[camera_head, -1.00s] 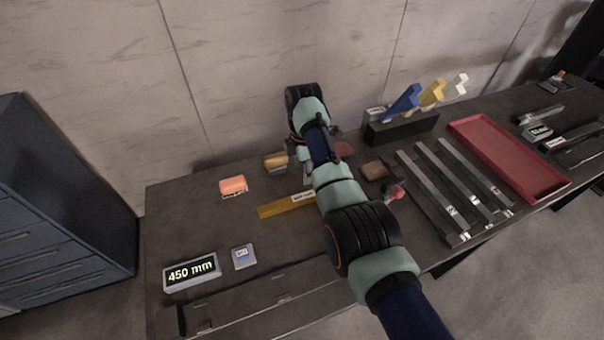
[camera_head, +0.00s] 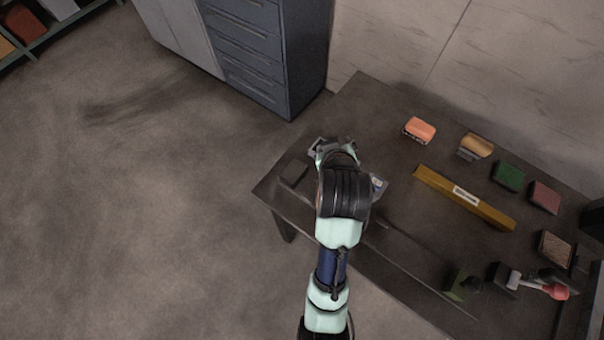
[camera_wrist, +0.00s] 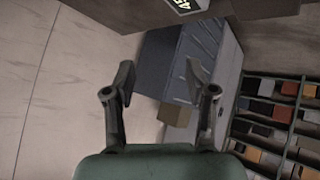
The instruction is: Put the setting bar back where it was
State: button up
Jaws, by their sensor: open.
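A long yellow bar (camera_head: 438,183) with a white label lies on the dark table, to the right of my arm in the head view. It looks like the setting bar, but the label is too small to read. My gripper (camera_head: 332,146) is over the table's left end, well away from the bar. In the wrist view my gripper (camera_wrist: 168,85) is open, with nothing between its fingers. The display (camera_wrist: 187,4) shows at the top edge there, cut off, with part of its number visible. The bar is not in the wrist view.
Orange (camera_head: 420,129), tan (camera_head: 477,146), green (camera_head: 508,175) and red (camera_head: 545,196) blocks line the table's back. A small grey box (camera_head: 379,184) is partly behind my arm. A blue drawer cabinet (camera_head: 255,50) stands beyond the table; open floor lies left.

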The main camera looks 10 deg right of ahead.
jog(key=s+a+r+m+t+y, duration=0.2)
jog(key=s+a+r, duration=0.4)
jog(key=s+a, duration=0.3)
jog(key=shift+a+r+t, duration=0.2)
jog(key=shift+a+t, duration=0.6)
jog(key=shift+a, duration=0.3)
jog(key=shift+s, duration=0.1)
notch_tip(320, 180, up, 35)
jog(key=p, duration=3.5)
jog(key=shift+d+r, duration=0.15)
jog(key=shift+r, duration=0.05)
